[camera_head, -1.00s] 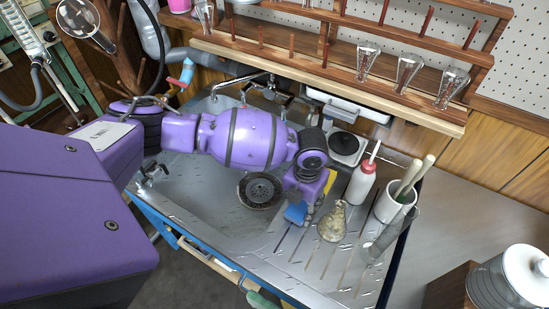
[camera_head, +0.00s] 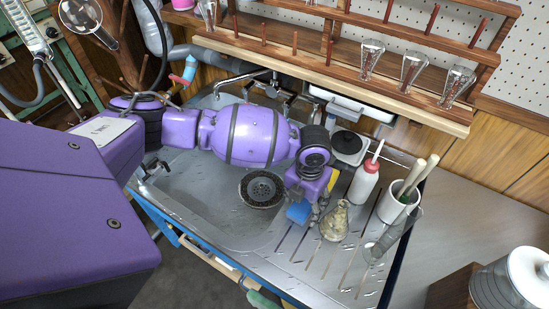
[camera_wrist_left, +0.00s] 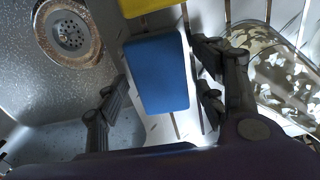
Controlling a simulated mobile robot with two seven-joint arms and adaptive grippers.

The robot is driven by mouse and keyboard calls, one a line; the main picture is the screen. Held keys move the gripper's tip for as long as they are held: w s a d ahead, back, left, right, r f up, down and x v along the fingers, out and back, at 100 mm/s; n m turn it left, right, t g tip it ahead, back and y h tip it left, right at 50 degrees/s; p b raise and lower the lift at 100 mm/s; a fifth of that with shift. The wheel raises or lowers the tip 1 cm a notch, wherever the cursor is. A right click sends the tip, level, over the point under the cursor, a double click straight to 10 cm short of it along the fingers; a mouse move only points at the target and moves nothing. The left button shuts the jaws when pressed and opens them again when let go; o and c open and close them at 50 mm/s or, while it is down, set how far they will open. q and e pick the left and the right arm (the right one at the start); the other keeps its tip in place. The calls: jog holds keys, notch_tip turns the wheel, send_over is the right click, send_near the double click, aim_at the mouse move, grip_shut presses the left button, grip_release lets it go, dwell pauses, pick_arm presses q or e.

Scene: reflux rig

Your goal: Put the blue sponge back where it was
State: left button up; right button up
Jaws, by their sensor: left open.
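The blue sponge (camera_head: 298,212) lies on the ribbed drainboard beside the sink basin, below my left gripper (camera_head: 310,208). In the left wrist view the blue sponge (camera_wrist_left: 157,75) lies between the open fingers of my left gripper (camera_wrist_left: 160,100), with a gap at its left side and the right fingers close to its right edge. A yellow object (camera_wrist_left: 150,6) borders its far end. The left gripper is open. My right gripper is not in view.
A flask with mottled contents (camera_head: 335,222) stands just right of the gripper. A white bottle with a red band (camera_head: 364,183) and a white pot with wooden handles (camera_head: 397,202) stand further right. The sink basin with its drain (camera_head: 262,189) is to the left.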

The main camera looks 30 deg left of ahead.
aim_at(304, 203)
pick_arm(q)
notch_tip(304, 203, up, 8)
jog(key=shift+w+f, duration=0.15)
jog(key=shift+f, duration=0.1)
dwell(0.5)
